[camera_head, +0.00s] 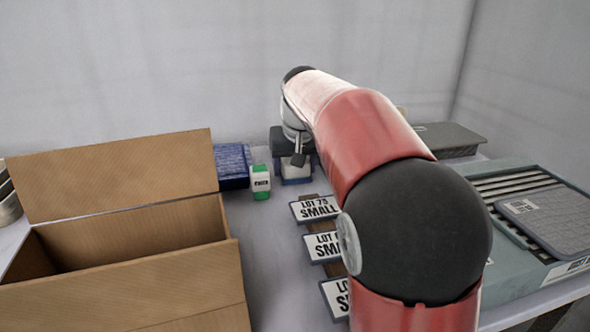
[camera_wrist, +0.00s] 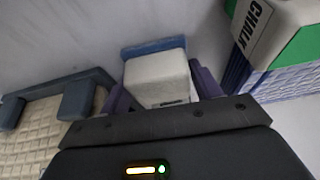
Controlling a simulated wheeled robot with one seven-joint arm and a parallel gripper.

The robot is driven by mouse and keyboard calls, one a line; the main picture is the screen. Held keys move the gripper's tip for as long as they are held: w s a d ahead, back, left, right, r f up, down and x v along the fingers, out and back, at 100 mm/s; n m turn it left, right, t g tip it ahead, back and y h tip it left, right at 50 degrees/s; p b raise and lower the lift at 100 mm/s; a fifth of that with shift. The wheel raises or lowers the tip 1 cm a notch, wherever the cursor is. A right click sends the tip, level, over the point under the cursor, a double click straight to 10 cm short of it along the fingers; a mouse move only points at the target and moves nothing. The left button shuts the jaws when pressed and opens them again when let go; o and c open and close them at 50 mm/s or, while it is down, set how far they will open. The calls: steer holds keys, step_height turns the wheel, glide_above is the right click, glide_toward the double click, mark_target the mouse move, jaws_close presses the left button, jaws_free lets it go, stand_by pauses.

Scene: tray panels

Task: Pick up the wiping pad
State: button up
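A white block with a blue base, which looks like the wiping pad (camera_head: 296,171), stands on the table at the back middle in the head view. In the wrist view the pad (camera_wrist: 158,80) is in the centre, its blue edge at the far side. My gripper (camera_head: 291,158) is right above it, pointing down. In the wrist view the purple fingers of my gripper (camera_wrist: 160,88) are apart, one on each side of the pad. Whether they touch it is not clear. The pad rests on the table.
A green-and-white chalk box (camera_head: 260,182) and a blue ribbed item (camera_head: 232,166) are close on the left. An open cardboard box (camera_head: 120,290) fills the left. Lot signs (camera_head: 315,208) stand in front. A grey tray (camera_head: 520,275) is at right. A quilted cream item (camera_wrist: 35,135) lies beside my gripper.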

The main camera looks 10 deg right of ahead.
steer(key=c, duration=0.4)
step_height(320, 180, up, 10)
stand_by(0.4)
